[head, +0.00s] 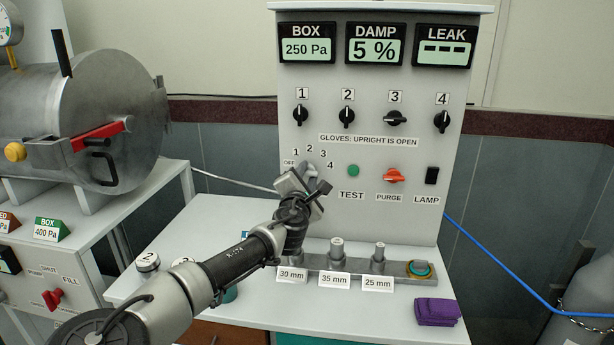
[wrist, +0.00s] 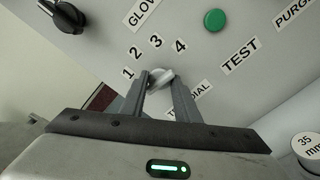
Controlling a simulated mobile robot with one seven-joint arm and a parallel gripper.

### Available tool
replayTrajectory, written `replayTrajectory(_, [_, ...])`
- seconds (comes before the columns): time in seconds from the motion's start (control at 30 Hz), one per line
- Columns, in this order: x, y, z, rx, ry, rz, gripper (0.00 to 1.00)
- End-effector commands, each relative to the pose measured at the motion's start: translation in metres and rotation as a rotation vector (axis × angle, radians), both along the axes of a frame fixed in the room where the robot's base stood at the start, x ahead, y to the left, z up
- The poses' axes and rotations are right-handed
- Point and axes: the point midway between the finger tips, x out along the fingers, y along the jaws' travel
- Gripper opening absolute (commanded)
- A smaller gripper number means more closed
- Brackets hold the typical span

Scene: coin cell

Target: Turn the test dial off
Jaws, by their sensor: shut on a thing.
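The test dial (wrist: 161,74) is a small pale grey knob on the upright panel, with marks OFF, 1, 2, 3 and 4 around it in the head view. My gripper (wrist: 160,80) is shut on the dial, one finger on each side, in the wrist view. In the head view my gripper (head: 308,180) covers most of the dial. Which mark the dial points to cannot be told. In the wrist view the OFF mark is hidden and the label below the dial is partly covered by a finger.
A green TEST button (head: 353,171), a red PURGE knob (head: 393,176) and a black LAMP switch (head: 432,175) lie right of the dial. Black glove knobs sit above. A grey rack (head: 350,269) with posts stands below, and a purple cloth (head: 437,311) lies at right.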

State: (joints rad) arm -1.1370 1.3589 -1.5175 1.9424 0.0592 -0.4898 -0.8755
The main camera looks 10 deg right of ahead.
Motion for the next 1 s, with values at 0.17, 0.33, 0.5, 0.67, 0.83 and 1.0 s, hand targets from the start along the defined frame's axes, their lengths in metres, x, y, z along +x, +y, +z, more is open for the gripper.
replayTrajectory(0.17, [-0.001,-0.0027,-0.0014,-0.026,0.012,-0.006,0.07])
replayTrajectory(0.33, [-0.001,-0.0028,-0.0012,-0.028,0.012,-0.006,0.07])
replayTrajectory(0.5, [-0.0009,-0.0029,-0.0011,-0.028,0.012,-0.006,0.34])
replayTrajectory(0.67, [-0.0005,-0.0019,-0.0006,-0.024,0.01,-0.004,0.47])
replayTrajectory(0.83, [-0.0003,-0.0011,-0.0002,-0.021,0.008,-0.002,0.47])
replayTrajectory(1.0, [-0.0081,0.0024,0.0003,-0.02,0.007,-0.001,0.47])
